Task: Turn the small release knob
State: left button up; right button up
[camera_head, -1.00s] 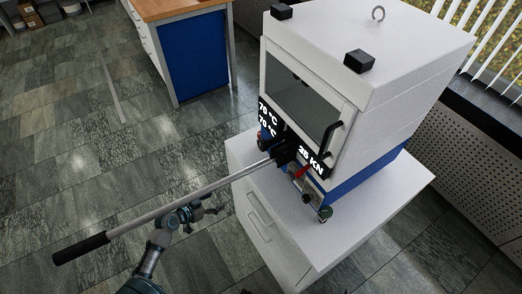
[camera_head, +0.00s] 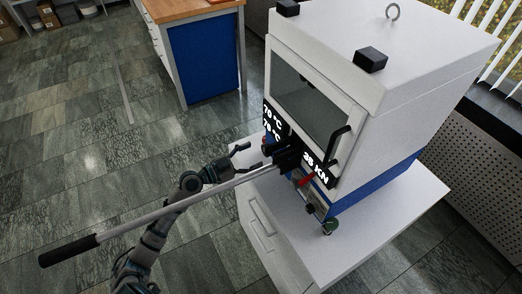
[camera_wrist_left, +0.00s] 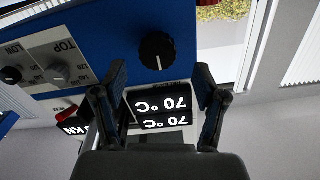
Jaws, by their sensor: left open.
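The white and blue press (camera_head: 420,110) stands on a white cabinet, with a long lever (camera_head: 150,218) reaching out to the left. In the left wrist view a black round knob (camera_wrist_left: 157,51) with a white mark sits on the press's blue panel. Its label is too small to read, so I cannot tell whether it is the release knob. My left gripper (camera_head: 241,160) is open beside the press front, close to the lever. In the left wrist view its spread fingers (camera_wrist_left: 160,85) have the 70 °C displays (camera_wrist_left: 160,110) between them, with the knob beyond. My right gripper is out of view.
Two more dials (camera_wrist_left: 35,74), marked TOP and LOW, sit at the left of the panel. A red part (camera_head: 305,181) and a small green-ended part (camera_head: 328,228) are low on the press front. The white cabinet top (camera_head: 400,215) is bare at the right.

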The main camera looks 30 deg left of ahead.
aim_at(263, 150)
pick_arm(q)
jog(key=x, duration=0.4)
jog(key=shift+w+d, duration=0.15)
jog(key=shift+w, duration=0.05)
jog(key=shift+c, duration=0.8)
jog(key=shift+d+r, duration=0.1)
jog(key=shift+d, duration=0.1)
jog(key=c, duration=1)
